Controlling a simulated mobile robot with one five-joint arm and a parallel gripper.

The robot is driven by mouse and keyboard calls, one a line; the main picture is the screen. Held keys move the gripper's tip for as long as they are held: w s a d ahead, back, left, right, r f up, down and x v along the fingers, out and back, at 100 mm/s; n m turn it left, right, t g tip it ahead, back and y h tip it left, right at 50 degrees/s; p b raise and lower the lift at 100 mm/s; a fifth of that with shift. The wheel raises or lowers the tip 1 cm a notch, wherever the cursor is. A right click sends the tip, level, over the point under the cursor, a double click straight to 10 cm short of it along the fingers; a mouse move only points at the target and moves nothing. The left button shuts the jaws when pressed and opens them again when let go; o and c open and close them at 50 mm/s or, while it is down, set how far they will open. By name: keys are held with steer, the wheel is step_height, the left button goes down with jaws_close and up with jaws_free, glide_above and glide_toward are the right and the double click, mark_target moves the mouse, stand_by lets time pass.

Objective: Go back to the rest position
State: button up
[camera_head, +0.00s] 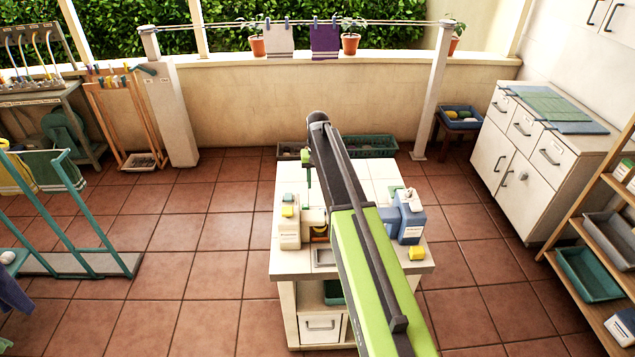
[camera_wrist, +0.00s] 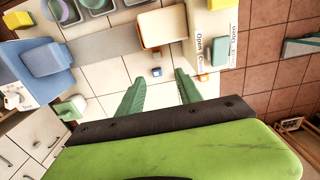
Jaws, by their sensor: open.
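My gripper (camera_wrist: 160,76) shows in the wrist view with two green fingers spread apart and nothing held between them. In the head view my arm reaches out over a white-tiled washstand (camera_head: 372,172), and only a green finger (camera_head: 308,168) of the gripper shows beyond the dark arm link. The gripper is above the tiled top.
A yellow block (camera_head: 417,253) sits at the right front edge. A white cabinet (camera_head: 515,165) and wooden shelf (camera_head: 590,180) stand right. Floor to the left (camera_head: 225,232) is clear.

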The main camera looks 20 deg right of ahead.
steer(key=shift+r, duration=0.45)
steer(key=s+a+f+n+b, duration=0.1)
steer(key=s+a, duration=0.2)
steer(key=s, duration=0.6)
steer(key=s+a+f+b, duration=0.2)
steer(key=s+a, duration=0.1)
steer(key=s, duration=0.6)
steer(key=s+a+f+n+b, duration=0.1)
steer(key=s+a+f+b, duration=0.1)
steer(key=s, duration=0.8)
steer(key=shift+a+f+n, duration=0.2)
steer(key=shift+a+n, duration=0.1)
steer(key=shift+a, duration=0.35)
steer(key=shift+w, duration=0.1)
